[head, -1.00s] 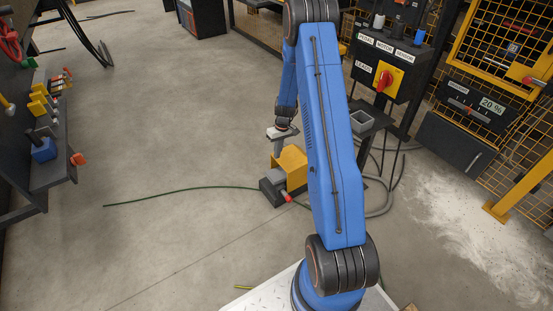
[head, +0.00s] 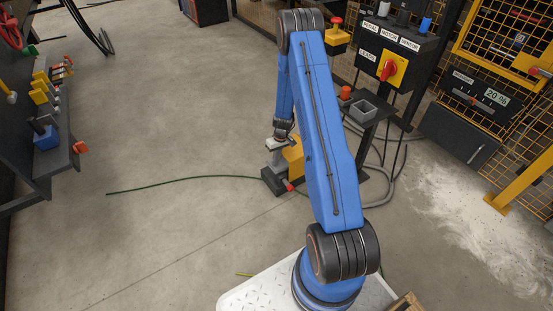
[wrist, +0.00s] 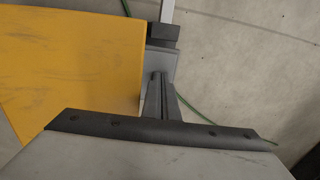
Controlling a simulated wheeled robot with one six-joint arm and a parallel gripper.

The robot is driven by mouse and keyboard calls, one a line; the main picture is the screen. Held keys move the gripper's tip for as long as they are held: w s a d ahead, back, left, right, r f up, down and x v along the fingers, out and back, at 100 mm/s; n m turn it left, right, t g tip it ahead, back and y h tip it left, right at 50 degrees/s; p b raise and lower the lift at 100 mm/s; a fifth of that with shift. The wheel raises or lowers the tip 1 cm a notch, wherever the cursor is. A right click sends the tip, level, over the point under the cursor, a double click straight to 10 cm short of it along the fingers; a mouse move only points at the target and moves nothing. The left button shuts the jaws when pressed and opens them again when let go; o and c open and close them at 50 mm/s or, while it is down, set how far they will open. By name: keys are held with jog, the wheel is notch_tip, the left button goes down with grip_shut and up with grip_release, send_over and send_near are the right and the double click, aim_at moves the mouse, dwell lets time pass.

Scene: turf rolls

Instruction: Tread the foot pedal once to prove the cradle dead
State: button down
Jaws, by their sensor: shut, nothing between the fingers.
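The foot pedal stands on the floor behind my arm, with a yellow hood (head: 295,152), a dark base (head: 270,184) and a red piece (head: 289,187) at its front. My forearm covers part of the hood. My gripper (head: 275,162) is shut and empty, pointing down at the pedal's open side. In the wrist view the hood (wrist: 70,65) fills the left, and my shut fingers (wrist: 158,82) reach beside it over the grey tread (wrist: 163,62). The fingers hide part of the tread. I cannot tell whether they touch it or how far it is pressed.
A control box (head: 397,62) with a red rotary switch on a yellow plate stands behind, labelled pedal, motor, sensor and leads. A small stand (head: 372,116) holds a grey tray. A green cable (head: 180,182) runs over the floor. Open floor lies left of the pedal.

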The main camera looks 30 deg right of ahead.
aim_at(274, 168)
dwell(0.3)
jog(key=shift+s+a+f+h, duration=0.1)
jog(key=shift+a+f+h, duration=0.15)
jog(key=shift+f, duration=0.3)
jog(key=shift+a+f+h, duration=0.15)
jog(key=shift+f+h, duration=0.2)
jog(key=shift+f, duration=0.15)
jog(key=shift+a+f, duration=0.15)
jog(key=shift+f, duration=0.5)
jog(key=shift+a+f, duration=0.15)
jog(key=shift+f, duration=0.5)
jog(key=shift+a+r, duration=0.1)
jog(key=shift+r, duration=0.25)
notch_tip(274, 168, up, 14)
jog(key=shift+a, duration=0.25)
jog(key=shift+f, duration=0.1)
